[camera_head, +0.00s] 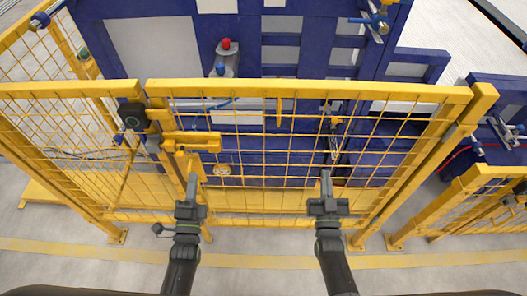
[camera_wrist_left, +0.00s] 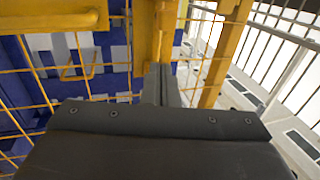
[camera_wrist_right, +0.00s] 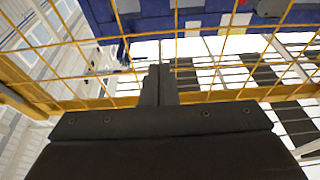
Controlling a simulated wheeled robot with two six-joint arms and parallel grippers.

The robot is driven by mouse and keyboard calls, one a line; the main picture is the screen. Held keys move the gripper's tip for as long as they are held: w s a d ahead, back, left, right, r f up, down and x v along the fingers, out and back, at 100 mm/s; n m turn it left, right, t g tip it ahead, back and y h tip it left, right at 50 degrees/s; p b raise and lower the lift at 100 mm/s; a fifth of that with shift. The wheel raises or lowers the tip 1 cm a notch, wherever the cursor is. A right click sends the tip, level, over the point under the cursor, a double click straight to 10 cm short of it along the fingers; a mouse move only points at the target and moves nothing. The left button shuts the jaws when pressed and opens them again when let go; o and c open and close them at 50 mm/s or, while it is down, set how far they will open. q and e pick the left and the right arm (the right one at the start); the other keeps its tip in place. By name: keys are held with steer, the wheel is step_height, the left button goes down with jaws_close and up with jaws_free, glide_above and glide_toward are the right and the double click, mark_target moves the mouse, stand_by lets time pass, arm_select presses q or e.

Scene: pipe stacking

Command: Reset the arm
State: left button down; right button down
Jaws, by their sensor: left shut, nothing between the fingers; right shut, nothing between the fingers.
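My left gripper (camera_head: 191,186) is shut and empty in front of the yellow mesh fence (camera_head: 300,90), just below the yellow gate latch (camera_head: 192,139). In the left wrist view its fingers (camera_wrist_left: 160,82) are together, with a yellow post close behind them. My right gripper (camera_head: 326,181) is shut and empty in front of the same fence, further right. In the right wrist view its fingers (camera_wrist_right: 158,84) are together, with the mesh behind them. Whether either gripper touches the fence cannot be told. No pipe shows in either gripper.
Behind the fence stands a blue machine frame (camera_head: 220,20) with a red-topped part (camera_head: 226,50). A second yellow fence section (camera_head: 485,200) stands at the right. A yellow line (camera_head: 420,259) crosses the grey floor in front. The floor between my arms looks clear.

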stand_by(0.3)
